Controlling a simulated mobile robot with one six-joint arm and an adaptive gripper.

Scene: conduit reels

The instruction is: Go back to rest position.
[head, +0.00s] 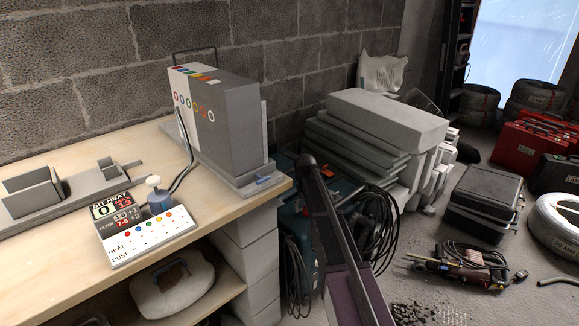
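My gripper does not show in the head view, so I cannot see whether it is open or shut or holds anything. A long dark bar with a purplish lower body (345,245) rises from the bottom edge, just right of the workbench. I cannot tell whether it is part of my arm. The wooden workbench (60,160) fills the left side. On it stand a grey box unit with coloured rings (225,115) and a white-and-black control panel with coloured buttons (140,225).
A grey fixture (75,198) lies on the bench's left. Stacked slabs (385,120) and coiled black cable (375,235) stand right of the bench. Dark cases (485,195), red cases (530,145), conduit reels (558,225) and a tool (465,265) occupy the floor. Some grey floor between them is bare.

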